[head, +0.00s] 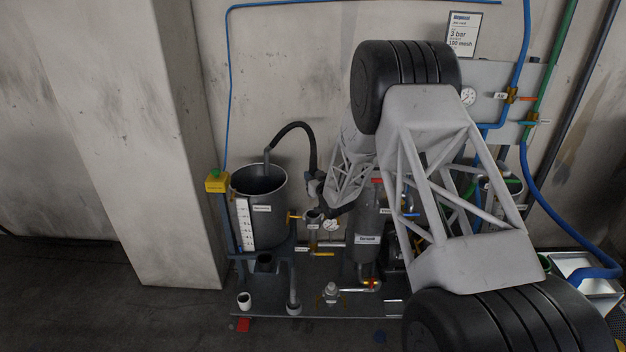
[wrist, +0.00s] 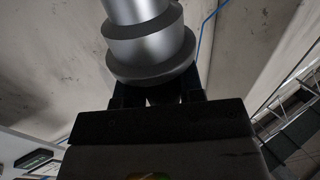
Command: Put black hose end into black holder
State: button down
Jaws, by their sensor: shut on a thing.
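A black hose (head: 292,126) arches from beside my gripper over to the grey tank, where a grey pipe piece (head: 267,157) dips into the open top. My gripper (head: 317,188) is just right of the tank, at the hose's right end. In the wrist view my gripper (wrist: 155,98) is shut on a stepped grey metal fitting (wrist: 150,48), which I take as the black hose end. The fitting fills the top middle. A dark cup (head: 265,262) on the stand below the tank may be the black holder; I cannot tell for sure. My arm hides part of the rig.
The open grey tank (head: 270,218) stands on the left of the rig. A white-rimmed cup (head: 244,300) and a grey cup (head: 293,307) are low in front. A labelled dark cylinder (head: 366,238) stands right of my gripper. A concrete pillar (head: 165,150) is at left.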

jog(key=shift+r, duration=1.3)
jog(key=s+a+f+n+g+y, duration=0.2)
jog(key=a+f+y, duration=0.1)
jog(key=a+f, duration=0.6)
jog(key=s+a+f+n+g+y, duration=0.25)
jog(key=a+f, duration=0.45)
jog(key=a, duration=0.5)
notch_tip(320, 180, down, 10)
jog(key=shift+f, duration=0.25)
jog(key=shift+n+g+y, duration=0.25)
jog(key=shift+f, duration=0.3)
